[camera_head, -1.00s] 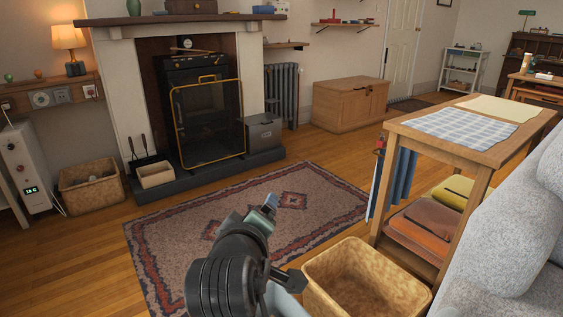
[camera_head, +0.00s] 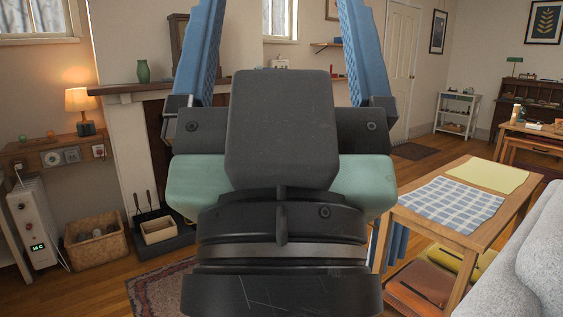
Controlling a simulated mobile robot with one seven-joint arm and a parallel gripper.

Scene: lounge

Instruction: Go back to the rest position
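My gripper (camera_head: 280,38) is raised close in front of the head camera and fills the middle of the view. Its two blue fingers point up and stand wide apart, with nothing between them. The dark wrist and the green-grey gripper body hide most of the fireplace and part of the rug (camera_head: 160,288).
A wooden side table (camera_head: 425,222) with a checked cloth (camera_head: 450,203) and a yellow cloth (camera_head: 487,175) stands at the right, beside a grey sofa (camera_head: 520,268). A basket (camera_head: 95,240) and a white heater (camera_head: 35,225) are at the left. Bare floor shows near the basket.

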